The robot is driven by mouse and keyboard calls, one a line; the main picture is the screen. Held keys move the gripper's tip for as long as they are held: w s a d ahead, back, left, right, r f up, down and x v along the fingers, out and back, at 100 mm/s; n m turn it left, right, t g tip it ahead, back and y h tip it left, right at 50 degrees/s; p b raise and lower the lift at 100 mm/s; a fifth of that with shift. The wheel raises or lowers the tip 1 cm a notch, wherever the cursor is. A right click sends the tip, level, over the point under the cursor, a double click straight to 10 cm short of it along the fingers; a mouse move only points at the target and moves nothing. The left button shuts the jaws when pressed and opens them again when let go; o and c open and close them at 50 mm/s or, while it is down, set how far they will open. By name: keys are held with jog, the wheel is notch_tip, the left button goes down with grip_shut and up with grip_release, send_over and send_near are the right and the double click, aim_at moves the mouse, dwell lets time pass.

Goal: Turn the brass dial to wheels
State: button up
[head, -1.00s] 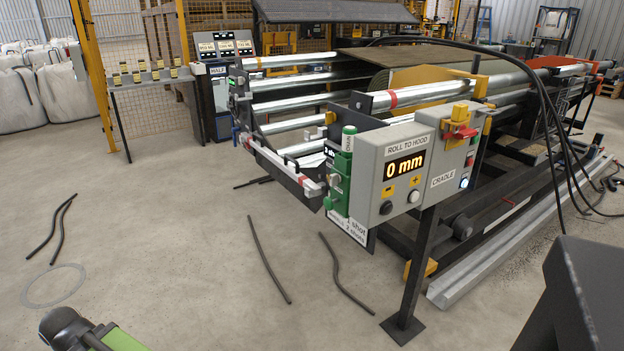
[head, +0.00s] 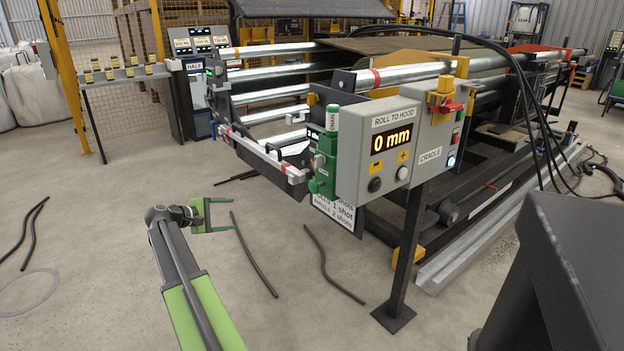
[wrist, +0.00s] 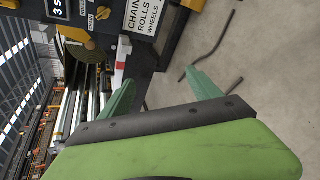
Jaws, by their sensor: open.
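My gripper (head: 222,214) is in the head view, left of the machine's control boxes, over bare floor. Its green fingers are apart with nothing between them; they also show in the wrist view (wrist: 162,90). In the sideways wrist view, a small brass-coloured knob (wrist: 103,13), apparently the dial, sits at the top edge beside small lettering. A white label (wrist: 143,15) there reads CHAIN, ROLLS, WHEELS. The fingers are apart from the knob. In the head view the green unit (head: 325,160) shows edge-on, and I cannot make out the dial or its setting.
A grey control box (head: 378,150) reads 0 mm, with a CRADLE box (head: 436,135) beside it. A black leg (head: 405,260) stands below. Dark hoses (head: 253,255) lie on the floor. A dark block (head: 560,270) fills the lower right. The floor at left is mostly clear.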

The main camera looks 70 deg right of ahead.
jog(key=s+d+r+g+h, duration=0.1)
jog(key=s+d+r, duration=0.1)
jog(key=s+d, duration=0.4)
jog(key=s+d+r+n+g+h+b, duration=0.1)
jog(key=s+d, duration=0.6)
jog(key=d, duration=0.8)
jog(key=s+d+r+g+h, duration=0.1)
jog(key=s+d+r, duration=0.3)
jog(key=d, duration=0.6)
jog(key=shift+s+d+g, duration=0.3)
jog(key=shift+s+g, duration=0.4)
jog(key=shift+s, duration=0.55)
jog(key=shift+c, duration=0.2)
